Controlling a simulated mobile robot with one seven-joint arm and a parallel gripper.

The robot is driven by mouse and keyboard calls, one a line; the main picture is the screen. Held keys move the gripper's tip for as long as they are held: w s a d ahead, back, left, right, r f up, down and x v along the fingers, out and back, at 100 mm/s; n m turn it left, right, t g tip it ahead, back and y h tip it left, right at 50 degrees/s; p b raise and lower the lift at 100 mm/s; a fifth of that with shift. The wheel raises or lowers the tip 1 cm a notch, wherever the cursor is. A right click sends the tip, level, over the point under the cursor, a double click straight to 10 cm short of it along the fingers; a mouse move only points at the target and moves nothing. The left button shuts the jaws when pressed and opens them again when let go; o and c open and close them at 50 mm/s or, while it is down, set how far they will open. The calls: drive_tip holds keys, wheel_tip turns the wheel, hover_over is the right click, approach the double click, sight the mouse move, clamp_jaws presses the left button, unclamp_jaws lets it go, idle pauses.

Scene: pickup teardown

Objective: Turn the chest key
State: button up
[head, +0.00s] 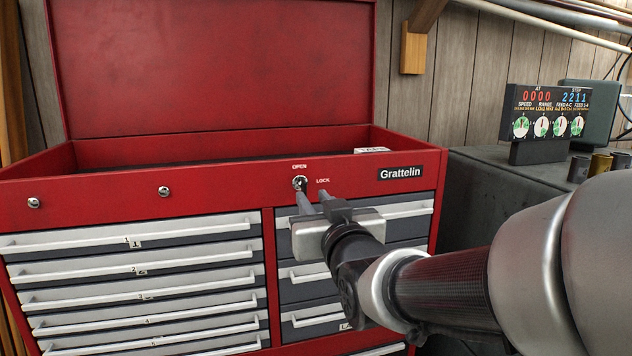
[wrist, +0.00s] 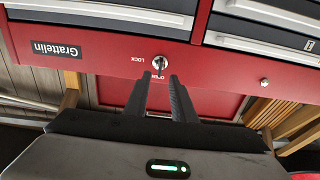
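The chest key (head: 299,183) is a small silver piece in a round lock on the red front of the tool chest (head: 90,210), between the OPEN and LOCK labels. In the wrist view the key (wrist: 159,62) shows just beyond my fingertips, roughly in line with the gap between them. My gripper (head: 312,195) has its two dark fingers apart with nothing held, and in the wrist view my gripper (wrist: 160,76) points at the lock. I cannot tell whether the tips reach around the key. The key's exact angle is too small to read.
The chest lid (head: 215,70) stands raised. Drawers with silver handles (head: 130,240) lie below the lock, and they look shut. A Grattelin nameplate (head: 400,173) is right of the lock. A digital readout (head: 550,112) stands on the grey bench (head: 480,175) at the right.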

sight(306, 189)
drive_tip(key=x, duration=0.8)
drive_tip(key=shift+p, duration=0.35)
clamp_jaws()
